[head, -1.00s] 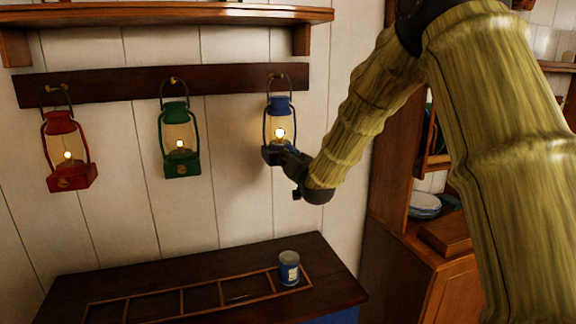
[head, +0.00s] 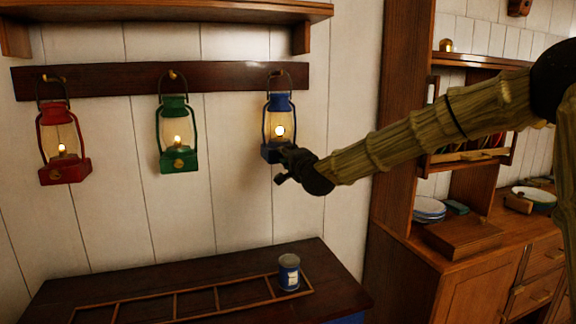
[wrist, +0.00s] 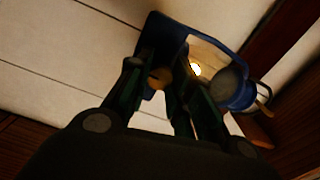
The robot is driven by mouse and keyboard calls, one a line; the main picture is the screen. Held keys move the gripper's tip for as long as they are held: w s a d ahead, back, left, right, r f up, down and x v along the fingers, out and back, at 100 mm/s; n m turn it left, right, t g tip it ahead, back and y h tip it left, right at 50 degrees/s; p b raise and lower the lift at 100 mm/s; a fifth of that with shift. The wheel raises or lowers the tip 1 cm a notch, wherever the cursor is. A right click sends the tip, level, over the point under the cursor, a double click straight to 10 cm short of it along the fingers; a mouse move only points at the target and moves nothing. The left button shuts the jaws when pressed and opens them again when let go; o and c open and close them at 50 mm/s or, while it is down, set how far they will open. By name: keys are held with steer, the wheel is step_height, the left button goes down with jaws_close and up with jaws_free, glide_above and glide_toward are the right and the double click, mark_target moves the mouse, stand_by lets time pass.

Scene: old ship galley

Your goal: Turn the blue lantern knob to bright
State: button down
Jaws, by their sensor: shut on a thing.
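The blue lantern (head: 279,118) hangs from the right hook of the dark rail, its flame lit and brighter than those of the other two lanterns in the head view. My gripper (head: 284,152) is at the lower front of the blue lantern's base. In the wrist view, the blue lantern (wrist: 172,38) is ahead of my gripper (wrist: 160,82), tilted in the picture. The brass knob (wrist: 157,80) shows between the two fingertips, and the fingers are shut on it. In the head view my gripper hides the knob.
A green lantern (head: 178,135) and a red lantern (head: 62,145) hang to the left, both lit. Below, a blue-and-white can (head: 289,272) stands at the right end of a wooden rack (head: 195,291) on a dark counter. A wooden cabinet (head: 440,270) stands at the right.

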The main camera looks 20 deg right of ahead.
steer(key=m+b, duration=1)
steer(key=m, duration=0.1)
steer(key=shift+f, duration=0.15)
steer(key=shift+m+b, duration=0.3)
steer(key=c, duration=1.2)
jaws_free()
steer(key=s, duration=1.2)
steer(key=shift+d, duration=0.3)
